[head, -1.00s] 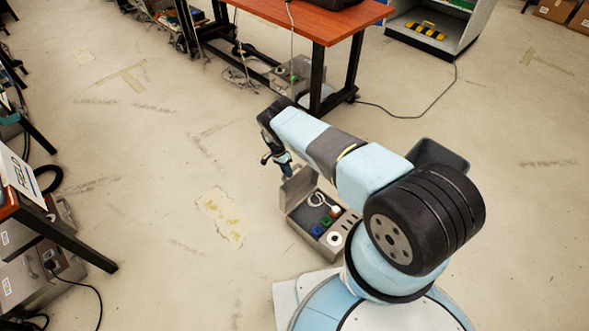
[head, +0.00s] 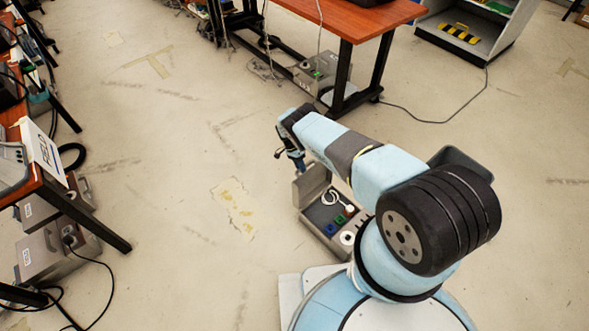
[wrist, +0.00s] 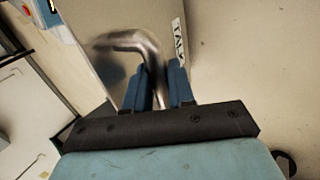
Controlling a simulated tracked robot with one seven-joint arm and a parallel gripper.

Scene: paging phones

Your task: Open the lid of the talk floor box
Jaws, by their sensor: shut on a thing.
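The talk floor box is the grey metal case (head: 318,231) on the floor in front of my base, in the head view. Its lid (head: 312,184) stands raised on the far left side, and the inside shows. In the wrist view the lid (wrist: 105,22) fills the upper middle, with a "TALK" label (wrist: 178,40) and a bent metal handle (wrist: 152,58). My gripper (wrist: 163,75) is shut on this handle, its blue fingers on either side of the bar. In the head view my gripper (head: 299,163) is at the lid's top edge, small and partly hard to make out.
Inside the box are a white coiled cord, blue and green blocks, and a white round part (head: 347,238). An orange-topped table (head: 350,18) stands behind, with another metal box (head: 318,72) under it. More cases (head: 58,246) sit at left. Floor left of the box is clear.

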